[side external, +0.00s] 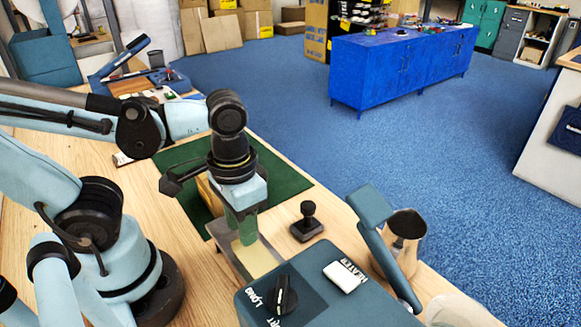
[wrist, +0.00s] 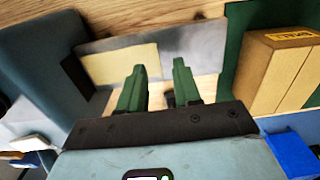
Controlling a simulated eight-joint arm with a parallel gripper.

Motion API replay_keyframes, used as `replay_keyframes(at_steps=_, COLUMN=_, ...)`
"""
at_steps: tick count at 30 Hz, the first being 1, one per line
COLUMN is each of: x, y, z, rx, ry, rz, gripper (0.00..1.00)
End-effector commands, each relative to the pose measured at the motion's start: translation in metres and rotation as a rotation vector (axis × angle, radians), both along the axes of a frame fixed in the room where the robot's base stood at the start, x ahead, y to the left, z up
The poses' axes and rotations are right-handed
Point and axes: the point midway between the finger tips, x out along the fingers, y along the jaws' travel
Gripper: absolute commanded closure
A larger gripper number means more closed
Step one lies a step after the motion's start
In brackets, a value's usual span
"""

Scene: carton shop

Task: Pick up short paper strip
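The short paper strip (side external: 255,259) is a pale yellow piece lying flat on a grey metal plate (side external: 228,252) beside the blue-grey machine. In the wrist view the strip (wrist: 115,64) lies left of centre on the plate (wrist: 190,45), beyond the fingertips. My gripper (side external: 246,238) points down over the plate, close to the strip's far end in the side view. In the wrist view its two green fingers (wrist: 159,68) stand apart with nothing held between them. Whether the fingertips touch the strip or plate cannot be told.
The blue-grey machine (side external: 335,290) with a black knob and white switch stands close by the plate. A brown carton (wrist: 277,72) sits on the green mat (side external: 281,178). A small black joystick-like device (side external: 307,222) stands near the table edge. Bare wood lies left of the plate.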

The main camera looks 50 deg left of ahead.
Motion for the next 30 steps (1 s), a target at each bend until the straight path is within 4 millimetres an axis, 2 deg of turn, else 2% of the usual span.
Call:
replay_keyframes(at_steps=6, x=0.001, y=0.0, z=-0.015, rx=0.0, ry=-0.001, rz=0.0, gripper=0.67)
replay_keyframes(at_steps=16, x=0.0, y=0.0, z=-0.018, rx=0.001, ry=-0.001, rz=-0.001, gripper=0.67)
replay_keyframes(at_steps=23, x=0.0, y=0.0, z=-0.018, rx=0.0, ry=-0.001, rz=0.0, gripper=1.0)
replay_keyframes(at_steps=30, x=0.0, y=0.0, z=-0.018, rx=0.0, ry=-0.001, rz=0.0, gripper=1.0)
